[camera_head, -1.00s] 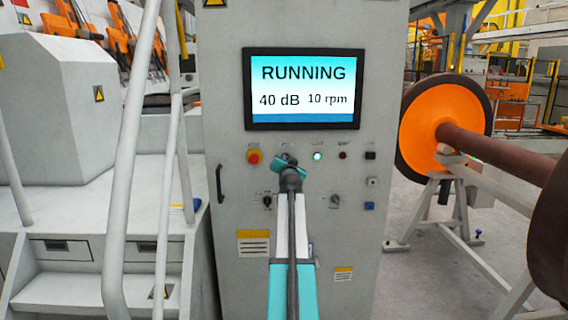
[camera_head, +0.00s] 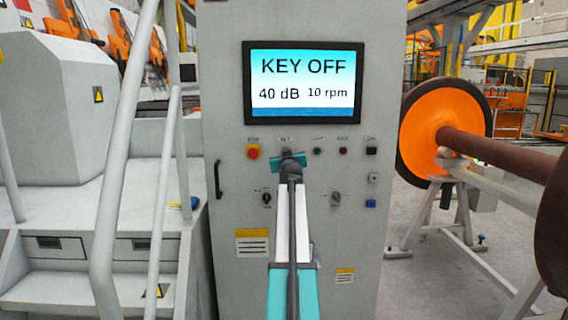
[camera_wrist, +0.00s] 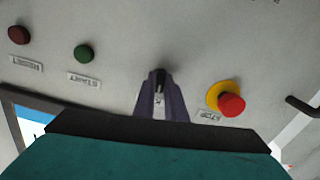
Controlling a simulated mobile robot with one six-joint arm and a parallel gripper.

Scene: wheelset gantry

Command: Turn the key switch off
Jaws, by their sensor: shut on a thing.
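The key switch (camera_wrist: 160,77) is on the grey cabinet panel and shows as a dark piece between my fingertips in the wrist view. My gripper (camera_wrist: 160,90) is shut on it. In the head view my gripper (camera_head: 288,158) is at the panel below the screen and hides the switch. The screen (camera_head: 304,84) reads KEY OFF, 40 dB, 10 rpm. The green start button (camera_head: 318,151) is unlit.
A red stop button on a yellow ring (camera_head: 253,151) is just left of my gripper; it also shows in the wrist view (camera_wrist: 231,105). A dark red reset button (camera_wrist: 19,35) is on the same panel. A wheelset with an orange wheel (camera_head: 437,128) stands at the right. White handrails (camera_head: 125,160) rise at the left.

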